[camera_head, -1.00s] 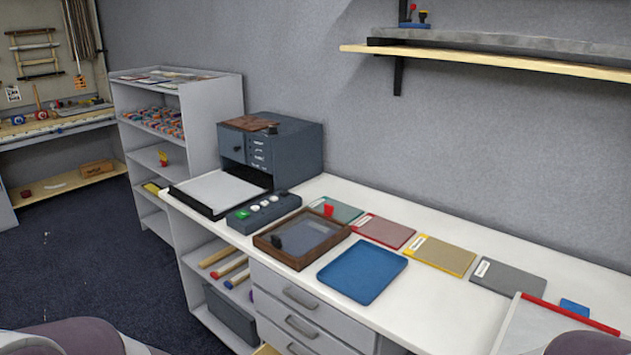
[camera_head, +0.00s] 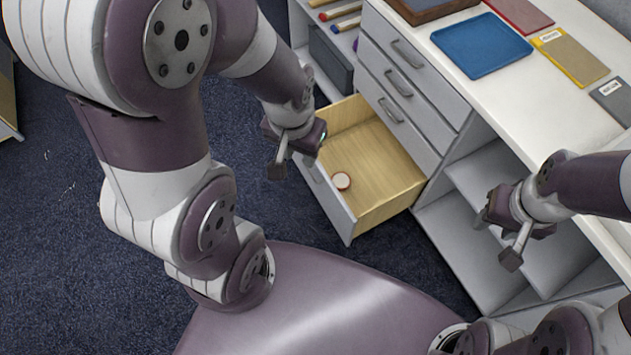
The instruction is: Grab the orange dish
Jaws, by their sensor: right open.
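No plainly orange dish shows. A small round thing (camera_head: 341,181) with a pale top and a reddish-orange edge lies in the open wooden drawer (camera_head: 385,190), near the drawer's front. It is too small to tell whether it is a dish. My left gripper (camera_head: 297,155) is above the drawer's front left end, up and left of the round thing; its fingers look apart and empty. My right gripper (camera_head: 516,240) is open and empty, to the right of the drawer, in front of the open shelves under the table.
A blue tray (camera_head: 482,45) lies on the white table (camera_head: 560,110), with a yellow board (camera_head: 570,57) and other boards behind it. Closed drawers (camera_head: 400,85) stand above the open one. Open shelves (camera_head: 495,180) are to its right. Dark carpet (camera_head: 60,220) is clear at left.

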